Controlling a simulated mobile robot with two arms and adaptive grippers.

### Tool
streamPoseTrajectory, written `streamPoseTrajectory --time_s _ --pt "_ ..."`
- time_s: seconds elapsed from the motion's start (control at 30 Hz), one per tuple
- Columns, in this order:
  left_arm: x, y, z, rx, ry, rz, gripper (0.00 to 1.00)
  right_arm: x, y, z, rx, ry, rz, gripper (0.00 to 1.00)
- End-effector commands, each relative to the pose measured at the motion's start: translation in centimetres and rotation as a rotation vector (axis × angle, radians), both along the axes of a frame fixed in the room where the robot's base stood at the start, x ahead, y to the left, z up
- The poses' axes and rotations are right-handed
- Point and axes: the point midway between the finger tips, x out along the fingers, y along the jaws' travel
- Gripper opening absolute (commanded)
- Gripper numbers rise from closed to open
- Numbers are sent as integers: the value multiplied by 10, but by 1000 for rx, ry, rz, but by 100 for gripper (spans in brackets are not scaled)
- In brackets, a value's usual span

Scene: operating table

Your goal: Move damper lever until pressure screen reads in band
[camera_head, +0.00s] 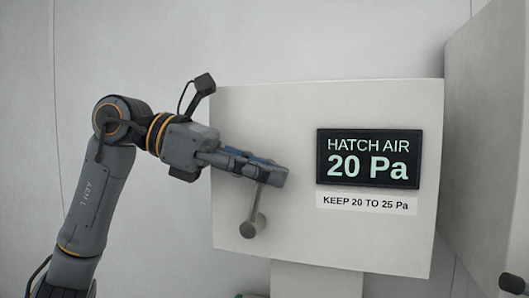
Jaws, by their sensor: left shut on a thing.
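The damper lever (255,205) is a grey bar on the front of a white box (330,250). It slants up and slightly right from its round pivot (253,226) to its upper end. My left gripper (275,175) is shut on the lever's upper end, and its fingers hide that end. The pressure screen (367,158) is black and reads "HATCH AIR 20 Pa". A white label (366,203) below it reads "KEEP 20 TO 25 Pa", so the reading equals the band's lower limit.
The box stands on a pale pedestal (316,281). The wall behind is plain, and the space above the box is clear.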

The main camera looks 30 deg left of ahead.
Motion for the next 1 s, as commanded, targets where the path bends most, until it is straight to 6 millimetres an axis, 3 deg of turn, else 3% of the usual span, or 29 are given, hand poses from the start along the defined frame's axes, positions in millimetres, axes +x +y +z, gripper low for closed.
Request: streamPoseTrajectory --time_s 0.27,0.3,0.37,0.73,1.0 --pt "0 1 3 -6 -8 4 0 2 0 0 0 -2 0 40" --pt "0 1 3 -6 -8 4 18 2 0 0 0 -2 0 40" --pt "0 1 3 -6 -8 4 25 2 0 0 0 -2 0 40" --pt "-2 5 3 -4 -3 4 25 3 1 0 2 -3 -1 40" --pt "-22 47 18 -6 -4 7 25 2 1 0 1 -2 -1 40"
